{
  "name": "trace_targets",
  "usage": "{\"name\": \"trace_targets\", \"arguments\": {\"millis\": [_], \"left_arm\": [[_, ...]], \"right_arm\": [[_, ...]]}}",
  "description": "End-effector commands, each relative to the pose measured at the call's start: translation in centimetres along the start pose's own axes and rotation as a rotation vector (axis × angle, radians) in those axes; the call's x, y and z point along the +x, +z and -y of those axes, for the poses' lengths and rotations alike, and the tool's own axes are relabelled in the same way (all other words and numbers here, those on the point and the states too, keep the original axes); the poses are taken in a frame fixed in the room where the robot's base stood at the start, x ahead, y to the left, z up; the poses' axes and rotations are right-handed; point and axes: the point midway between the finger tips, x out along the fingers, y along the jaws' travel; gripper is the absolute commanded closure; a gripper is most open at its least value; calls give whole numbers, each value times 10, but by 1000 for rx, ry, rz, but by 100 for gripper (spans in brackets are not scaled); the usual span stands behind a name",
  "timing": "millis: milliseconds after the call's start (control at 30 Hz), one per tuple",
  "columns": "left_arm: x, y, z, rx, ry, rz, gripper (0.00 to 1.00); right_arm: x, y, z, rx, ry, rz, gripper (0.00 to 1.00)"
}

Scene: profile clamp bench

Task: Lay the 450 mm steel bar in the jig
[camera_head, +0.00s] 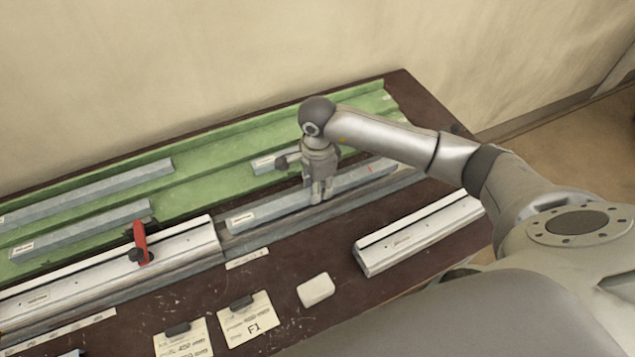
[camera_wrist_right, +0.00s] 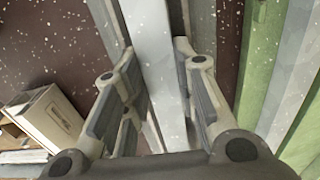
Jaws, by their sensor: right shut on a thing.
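My right gripper (camera_head: 320,192) is shut on a long grey steel bar (camera_head: 265,209) near its middle. The bar has a white label near its left end and a small red mark towards its right end. In the right wrist view the bar (camera_wrist_right: 152,40) runs between the two fingers (camera_wrist_right: 160,95). The jig (camera_head: 345,209) is a long grey rail along the bench. The bar lies along it, roughly parallel; I cannot tell whether it touches the jig or hangs just above. My left gripper is not in view.
A green rack (camera_head: 225,150) behind holds several other grey bars. A red-handled clamp (camera_head: 140,243) stands by a light profile (camera_head: 90,270) at left. Another light profile (camera_head: 420,235) lies at front right. A white block (camera_head: 315,290) and clipped cards (camera_head: 248,318) lie in front.

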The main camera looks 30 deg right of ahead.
Motion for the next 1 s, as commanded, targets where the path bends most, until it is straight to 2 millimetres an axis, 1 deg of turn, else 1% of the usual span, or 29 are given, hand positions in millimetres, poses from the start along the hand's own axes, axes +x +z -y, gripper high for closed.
{"name": "trace_targets", "arguments": {"millis": [33,133,300,633,667,700,800,1000], "left_arm": [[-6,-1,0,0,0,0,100],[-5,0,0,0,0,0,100],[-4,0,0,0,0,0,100],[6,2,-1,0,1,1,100],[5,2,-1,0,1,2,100],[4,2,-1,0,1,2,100],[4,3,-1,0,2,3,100],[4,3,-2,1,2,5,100]], "right_arm": [[0,1,1,0,-2,3,100],[5,0,2,0,-5,2,100],[5,0,2,0,-5,2,100],[14,0,2,0,-5,2,100],[13,0,1,0,-3,1,71],[13,0,1,0,-3,1,66],[13,0,1,0,-2,1,53],[13,0,0,0,-2,1,52]]}}
